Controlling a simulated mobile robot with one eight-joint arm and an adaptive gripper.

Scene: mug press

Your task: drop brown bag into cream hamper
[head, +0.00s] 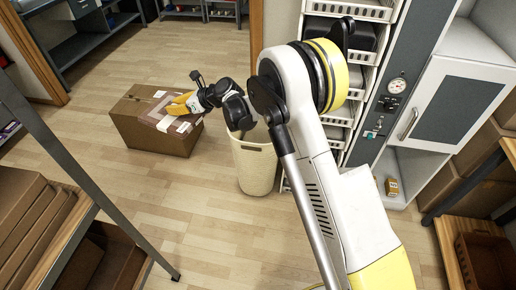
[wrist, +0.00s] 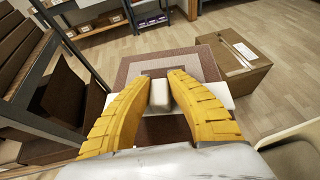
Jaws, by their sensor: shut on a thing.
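My gripper (head: 180,104), with yellow fingers, is shut on the brown bag (wrist: 138,70), which has a brown face and pale parts. In the wrist view the fingers (wrist: 158,92) lie on either side of a pale block at its middle, and the bag shows beyond and between them. In the head view the bag is hard to tell from the cardboard box behind it. The cream hamper (head: 255,168) stands upright on the floor, to the right of my gripper; my arm covers part of its top. Its rim shows at the lower right of the wrist view (wrist: 300,132).
A cardboard box (head: 150,138) stands on the floor left of the hamper, behind my gripper. A rack of white baskets (head: 345,110) stands right behind the hamper. Shelves with boxes (head: 40,225) fill the lower left. Open wooden floor (head: 190,220) lies in front.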

